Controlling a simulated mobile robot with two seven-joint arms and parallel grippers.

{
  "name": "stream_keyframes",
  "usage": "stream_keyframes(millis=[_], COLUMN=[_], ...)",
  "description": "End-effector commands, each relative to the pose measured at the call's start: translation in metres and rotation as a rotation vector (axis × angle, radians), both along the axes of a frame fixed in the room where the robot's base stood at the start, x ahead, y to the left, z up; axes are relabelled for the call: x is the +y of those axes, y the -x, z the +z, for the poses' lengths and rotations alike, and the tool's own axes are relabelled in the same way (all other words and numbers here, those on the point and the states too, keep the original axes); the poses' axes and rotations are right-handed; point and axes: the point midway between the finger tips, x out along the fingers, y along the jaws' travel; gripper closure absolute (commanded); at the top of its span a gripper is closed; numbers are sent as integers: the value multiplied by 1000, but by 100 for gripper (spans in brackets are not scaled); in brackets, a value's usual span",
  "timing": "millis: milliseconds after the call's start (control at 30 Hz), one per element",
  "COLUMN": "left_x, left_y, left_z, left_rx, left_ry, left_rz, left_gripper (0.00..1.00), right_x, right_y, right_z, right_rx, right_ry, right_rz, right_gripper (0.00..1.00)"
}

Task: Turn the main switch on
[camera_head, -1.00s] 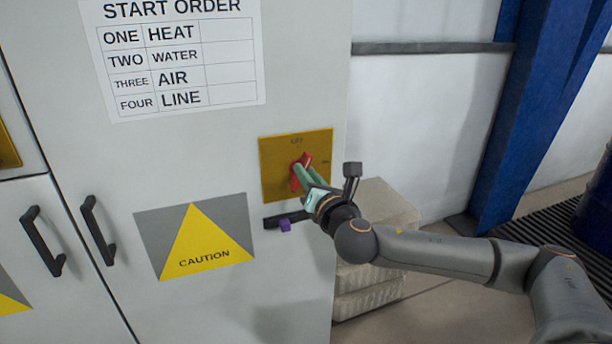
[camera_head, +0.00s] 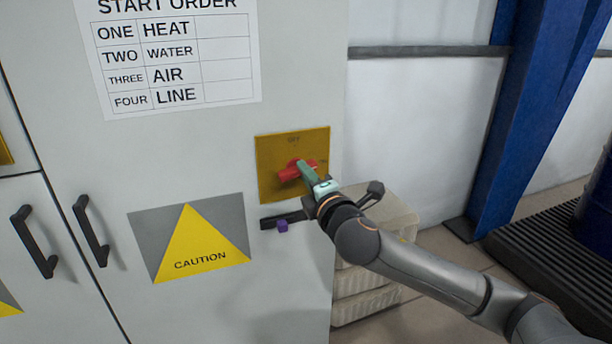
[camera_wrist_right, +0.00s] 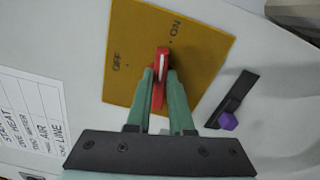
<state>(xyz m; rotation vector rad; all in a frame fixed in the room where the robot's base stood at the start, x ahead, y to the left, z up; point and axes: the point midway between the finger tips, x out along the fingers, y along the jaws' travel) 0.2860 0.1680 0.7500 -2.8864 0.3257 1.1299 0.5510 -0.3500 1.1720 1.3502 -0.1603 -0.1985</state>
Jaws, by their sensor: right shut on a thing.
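The main switch is a red handle (camera_head: 288,174) on a yellow plate (camera_head: 265,150) on the grey cabinet's front. In the head view the handle lies close to level, with its right end toward the plate's right side. In the right wrist view the handle (camera_wrist_right: 162,62) has a white line and points close to the ON mark, away from OFF. My right gripper (camera_head: 304,170) is shut on the handle; in the right wrist view its green fingers (camera_wrist_right: 160,90) stand either side of it and partly hide it. My left gripper is out of view.
A black bar with a purple piece (camera_head: 282,225) sits just below the plate. The cabinet has black door handles (camera_head: 90,230), a caution sign (camera_head: 190,240) and a start order sheet (camera_head: 180,60). Pale stacked crates (camera_head: 365,305) and a blue post (camera_head: 530,110) stand right.

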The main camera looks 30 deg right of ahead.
Motion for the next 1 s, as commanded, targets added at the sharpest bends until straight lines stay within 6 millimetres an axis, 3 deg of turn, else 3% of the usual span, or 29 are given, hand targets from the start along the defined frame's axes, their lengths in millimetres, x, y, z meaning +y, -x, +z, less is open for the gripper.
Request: stream_keyframes(millis=[400, 967, 1000], left_x=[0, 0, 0], left_y=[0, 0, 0], left_z=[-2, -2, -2], left_rx=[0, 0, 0], left_ry=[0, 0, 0], left_rz=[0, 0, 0], left_gripper=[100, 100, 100], right_x=[0, 0, 0], right_y=[0, 0, 0], right_z=[-2, -2, -2], right_rx=[-46, -53, -53], right_ry=[-195, -227, -227], right_rz=[0, 1, 1], right_gripper=[100, 100, 79])
